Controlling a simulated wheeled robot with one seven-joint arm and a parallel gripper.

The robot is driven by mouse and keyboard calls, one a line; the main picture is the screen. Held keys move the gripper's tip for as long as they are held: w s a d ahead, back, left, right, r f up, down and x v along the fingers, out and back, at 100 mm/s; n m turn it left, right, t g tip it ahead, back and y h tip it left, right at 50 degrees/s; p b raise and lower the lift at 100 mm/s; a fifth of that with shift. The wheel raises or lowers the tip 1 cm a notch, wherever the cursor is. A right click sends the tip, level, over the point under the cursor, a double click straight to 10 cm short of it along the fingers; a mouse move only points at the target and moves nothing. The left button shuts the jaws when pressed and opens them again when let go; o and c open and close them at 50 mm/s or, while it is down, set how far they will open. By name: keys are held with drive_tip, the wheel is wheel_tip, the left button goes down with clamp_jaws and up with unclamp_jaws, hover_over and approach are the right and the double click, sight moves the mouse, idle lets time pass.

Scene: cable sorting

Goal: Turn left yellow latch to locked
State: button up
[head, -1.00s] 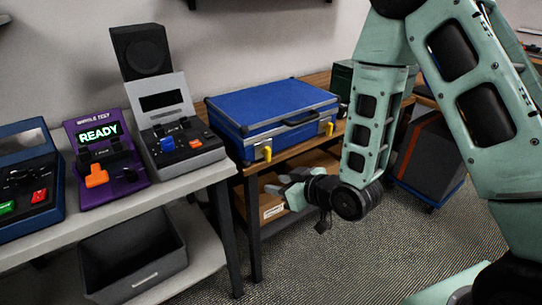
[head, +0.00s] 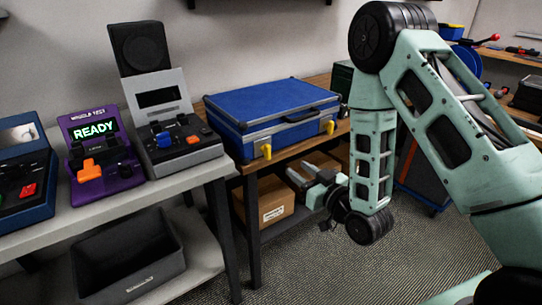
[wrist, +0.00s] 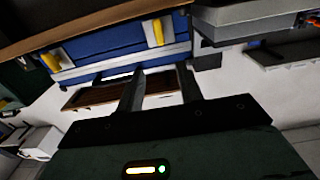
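The blue case (head: 275,112) lies closed on the wooden bench, with two yellow latches on its front. The left yellow latch (head: 266,151) hangs down near the case's left front corner; the right yellow latch (head: 330,127) is farther along. In the wrist view the case (wrist: 105,50) is at the top, with the left latch (wrist: 157,32) and the right latch (wrist: 50,62) both visible. My gripper (head: 300,173) is below and in front of the case, apart from both latches. In the wrist view my gripper's fingers (wrist: 160,68) are spread with nothing between them.
The wooden bench's edge (head: 290,152) runs just under the case front. Cardboard boxes (head: 270,197) sit on its lower shelf. Left of it, a grey bench (head: 130,199) holds several test devices, including one reading READY (head: 94,130). A black bin (head: 127,257) is below. The floor in front is clear.

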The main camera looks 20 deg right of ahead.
sight(270, 148)
drive_tip(key=b, duration=0.2)
drive_tip(key=w+b, duration=0.1)
drive_tip(key=b, duration=0.2)
drive_tip(key=shift+w+a+f, duration=0.25)
drive_tip(key=shift+a, duration=0.05)
drive_tip(key=b, duration=0.3)
drive_tip(key=shift+w+a+b, duration=0.1)
drive_tip(key=shift+w+b, duration=0.05)
drive_tip(key=shift+b, duration=0.2)
drive_tip(key=x, duration=0.5)
drive_tip(key=p+x, duration=0.1)
drive_tip(key=x, duration=0.5)
drive_tip(key=shift+w+a+r, duration=0.1)
drive_tip(key=shift+w+r, duration=0.1)
drive_tip(key=shift+w, duration=0.05)
clamp_jaws()
